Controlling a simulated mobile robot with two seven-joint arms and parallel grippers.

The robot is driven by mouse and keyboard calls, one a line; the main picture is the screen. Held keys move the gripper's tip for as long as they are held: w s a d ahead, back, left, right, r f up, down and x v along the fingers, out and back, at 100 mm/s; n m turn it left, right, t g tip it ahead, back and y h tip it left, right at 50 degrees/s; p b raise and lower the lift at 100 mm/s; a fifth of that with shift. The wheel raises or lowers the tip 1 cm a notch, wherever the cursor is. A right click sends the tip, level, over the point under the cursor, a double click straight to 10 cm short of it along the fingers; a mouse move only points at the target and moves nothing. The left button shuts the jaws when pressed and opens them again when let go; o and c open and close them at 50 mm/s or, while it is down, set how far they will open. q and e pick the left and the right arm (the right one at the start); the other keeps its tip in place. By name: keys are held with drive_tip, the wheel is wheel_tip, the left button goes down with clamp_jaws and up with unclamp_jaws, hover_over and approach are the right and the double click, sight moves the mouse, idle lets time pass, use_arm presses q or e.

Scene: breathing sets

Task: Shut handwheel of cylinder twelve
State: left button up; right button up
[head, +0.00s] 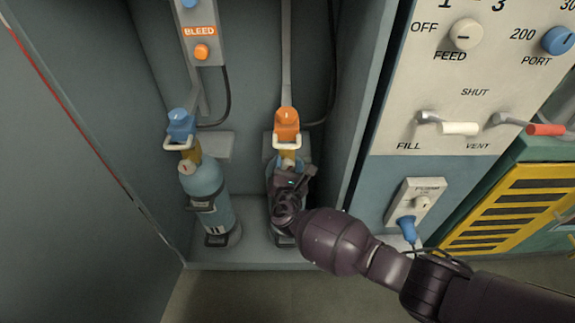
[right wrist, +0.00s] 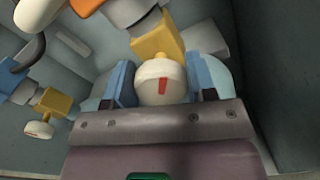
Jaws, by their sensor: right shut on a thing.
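Two blue cylinders stand in a grey cabinet, the left one (head: 206,187) under a blue connector (head: 181,125) and the right one under an orange connector (head: 287,122). No cylinder number is readable. My right gripper (head: 289,172) is at the top of the right cylinder and hides much of it. In the right wrist view, the gripper is shut on a cream handwheel (right wrist: 163,80) with a red mark, one finger on each side. A yellow valve block (right wrist: 157,38) is behind it. The left cylinder's handwheel (head: 186,168) is free. My left gripper is not in view.
A panel right of the cabinet carries knobs, a white lever (head: 458,128) and a red lever (head: 545,130). Below it is a socket with a blue plug (head: 406,226). A bleed box with an orange button (head: 201,52) hangs above the left cylinder.

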drive_tip(key=shift+f, duration=0.1)
drive_tip(key=o, duration=0.9)
drive_tip(key=shift+s, duration=0.1)
drive_tip(key=shift+s, duration=0.25)
drive_tip(key=s+p, duration=0.2)
drive_tip(key=s, duration=0.8)
drive_tip(key=shift+s+p, duration=0.1)
drive_tip(key=shift+p, duration=0.25)
